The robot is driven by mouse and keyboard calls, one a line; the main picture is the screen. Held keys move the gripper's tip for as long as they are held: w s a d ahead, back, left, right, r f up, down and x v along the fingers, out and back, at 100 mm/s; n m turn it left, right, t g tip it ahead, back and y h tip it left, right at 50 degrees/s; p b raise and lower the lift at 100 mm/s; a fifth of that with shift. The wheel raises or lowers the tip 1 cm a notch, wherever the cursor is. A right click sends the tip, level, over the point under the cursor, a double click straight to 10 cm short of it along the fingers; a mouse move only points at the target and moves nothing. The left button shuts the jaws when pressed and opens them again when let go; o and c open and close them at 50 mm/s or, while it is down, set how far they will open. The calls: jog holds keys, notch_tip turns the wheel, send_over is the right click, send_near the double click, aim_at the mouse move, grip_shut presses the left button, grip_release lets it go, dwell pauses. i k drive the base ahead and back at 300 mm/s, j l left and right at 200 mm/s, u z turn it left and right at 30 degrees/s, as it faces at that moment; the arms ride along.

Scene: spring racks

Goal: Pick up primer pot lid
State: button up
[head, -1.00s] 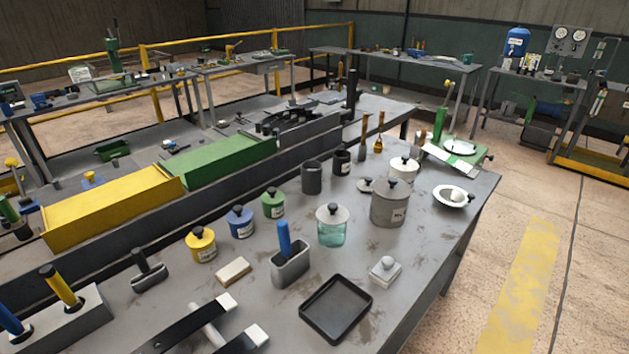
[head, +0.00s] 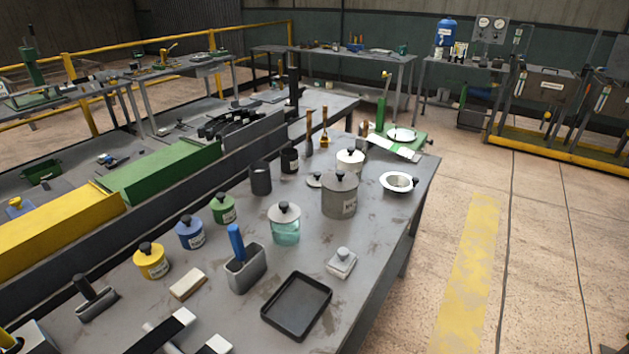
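Several lidded pots stand on the grey bench; the labels are too small to read, so I cannot tell which is the primer pot. Yellow (head: 151,264), blue (head: 190,235) and green (head: 223,211) pots with black knobs stand in a row. A clear greenish jar (head: 285,232) has a pale lid (head: 285,211) with a dark knob. A large grey pot (head: 339,199) has a grey lid with a dark knob. A white pot (head: 350,163) stands behind it. A small loose lid (head: 314,181) lies left of the grey pot.
A black tray (head: 297,306), a pale knobbed block (head: 341,262), a grey holder with a blue handle (head: 246,268) and a tan block (head: 187,284) lie nearer. Dark cups (head: 261,178) and a white dish (head: 398,182) stand farther back. Clear floor lies right of the bench.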

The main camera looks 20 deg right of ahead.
aim_at(313, 180)
jog(key=i+l+u, duration=0.25)
jog(key=i+l, duration=0.2)
jog(key=l, duration=0.2)
jog(key=i+l+u, duration=0.15)
jog(key=l, duration=0.2)
jog(key=i+l+u, duration=0.3)
jog(key=i+l, duration=0.15)
jog(key=l, duration=0.3)
jog(key=i+l+u, duration=0.1)
jog(key=l, duration=0.3)
jog(key=i+l+u, duration=0.15)
jog(key=l, duration=0.3)
jog(key=i+l+u, duration=0.15)
jog(key=l, duration=0.3)
